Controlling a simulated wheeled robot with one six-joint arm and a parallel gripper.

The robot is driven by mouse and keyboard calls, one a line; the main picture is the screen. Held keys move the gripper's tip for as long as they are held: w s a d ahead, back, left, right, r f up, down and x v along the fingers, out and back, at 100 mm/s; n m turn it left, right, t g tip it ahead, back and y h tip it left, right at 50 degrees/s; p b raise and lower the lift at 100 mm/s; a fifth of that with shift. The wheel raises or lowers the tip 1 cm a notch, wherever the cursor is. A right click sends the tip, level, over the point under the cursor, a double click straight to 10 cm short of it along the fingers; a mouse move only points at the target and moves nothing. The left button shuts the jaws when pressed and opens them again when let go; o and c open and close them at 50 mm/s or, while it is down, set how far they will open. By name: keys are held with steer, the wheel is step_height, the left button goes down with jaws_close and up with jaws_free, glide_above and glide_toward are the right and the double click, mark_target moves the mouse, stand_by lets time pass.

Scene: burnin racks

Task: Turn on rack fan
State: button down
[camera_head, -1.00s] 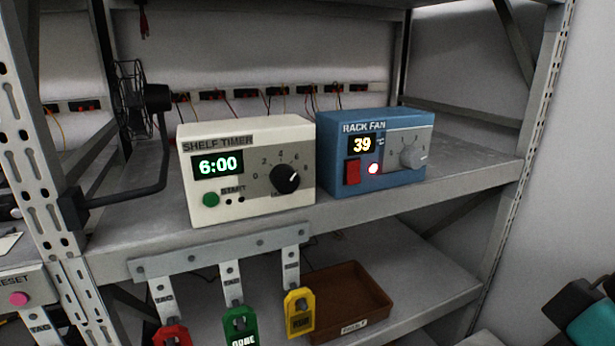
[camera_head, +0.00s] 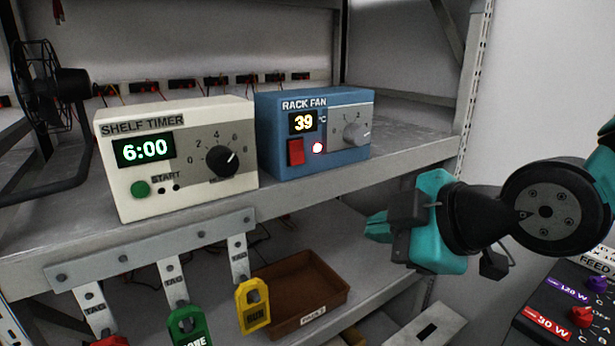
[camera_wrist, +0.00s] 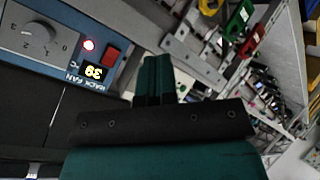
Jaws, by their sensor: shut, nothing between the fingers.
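The blue rack fan box (camera_head: 270,130) stands on the shelf to the right of the shelf timer. Its display (camera_head: 303,122) reads 39 °C. Below the display are a red rocker switch (camera_head: 296,151) and a lit, whitish-red lamp (camera_head: 317,148). A grey knob (camera_head: 356,133) is on its right side. In the wrist view the box is upside down at the upper left, with its red switch (camera_wrist: 112,54) and knob (camera_wrist: 40,34). My gripper (camera_head: 377,226) is shut and empty, in front of the shelf, lower right of the box and apart from it. Its shut fingers show in the wrist view (camera_wrist: 154,78).
The cream shelf timer (camera_head: 110,150) shows 6:00. Tags on a rail (camera_head: 150,248) hang below the shelf edge with red, green and yellow pieces. A brown tray (camera_head: 335,290) is on the lower shelf. A dark panel with knobs (camera_head: 548,318) is at lower right. A black fan (camera_head: 35,85) is at left.

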steer(key=w+r+n+t, duration=0.1)
steer(key=n, duration=0.1)
steer(key=w+a+r+n+t+y+b, duration=0.1)
steer(key=r+n+t, duration=0.1)
steer(key=w+r+n+t, duration=0.1)
steer(key=n+t, duration=0.1)
steer(key=n, duration=0.1)
steer(key=shift+w+a+r+y, duration=0.15)
steer(key=shift+w+a+y, duration=0.2)
steer(key=shift+y, duration=0.05)
steer(key=p, duration=2)
glide_toward(298, 161)
steer(key=x, duration=0.6)
steer(key=shift+w+r, duration=0.2)
steer(key=shift+w, duration=0.05)
steer(key=shift+w+a+f+p, duration=0.3)
steer(key=shift+w+a+p, duration=0.05)
steer(key=shift+w, duration=0.1)
steer(key=shift+a, duration=0.1)
